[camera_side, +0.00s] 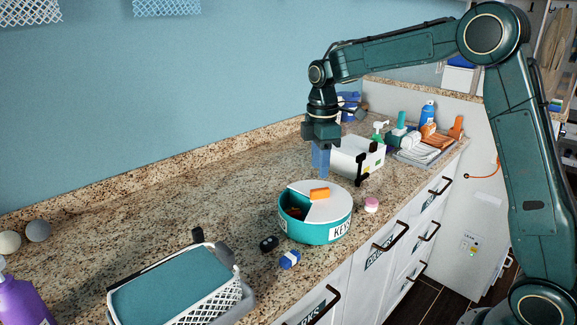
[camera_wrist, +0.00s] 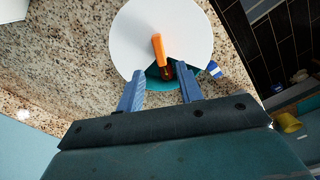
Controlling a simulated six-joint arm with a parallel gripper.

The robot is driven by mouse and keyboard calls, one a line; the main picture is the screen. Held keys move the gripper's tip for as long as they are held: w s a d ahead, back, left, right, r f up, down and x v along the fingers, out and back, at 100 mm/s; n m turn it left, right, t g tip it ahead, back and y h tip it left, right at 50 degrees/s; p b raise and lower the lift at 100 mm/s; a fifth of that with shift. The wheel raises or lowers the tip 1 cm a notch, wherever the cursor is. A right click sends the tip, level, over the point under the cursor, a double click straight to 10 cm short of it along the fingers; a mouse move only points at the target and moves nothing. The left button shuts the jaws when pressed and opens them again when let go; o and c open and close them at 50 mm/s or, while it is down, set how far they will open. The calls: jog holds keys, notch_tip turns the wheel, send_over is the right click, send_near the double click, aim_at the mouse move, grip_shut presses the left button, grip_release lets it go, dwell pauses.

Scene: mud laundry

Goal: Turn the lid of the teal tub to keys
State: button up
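The teal tub (camera_side: 312,235) stands on the granite counter, with a white lid (camera_side: 328,207) that leaves a wedge-shaped opening at its left in the side view. An orange handle (camera_side: 319,193) sits on the lid; it also shows in the wrist view (camera_wrist: 159,50). A label reading KEYS is on the tub's front right wall. Something dark and reddish shows inside the opening. My gripper (camera_side: 321,172) is above and behind the tub, pointing down, apart from the handle. In the wrist view its blue fingers (camera_wrist: 160,94) are spread with nothing between them.
A dark key fob (camera_side: 269,244) and a blue-and-white item (camera_side: 290,260) lie left of the tub. A pink-and-white item (camera_side: 371,204) lies to its right. A white basket (camera_side: 205,290) is front left. A white box (camera_side: 357,157) stands behind.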

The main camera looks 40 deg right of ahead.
aim_at(319, 189)
jog(key=shift+f, duration=3.45)
grip_shut()
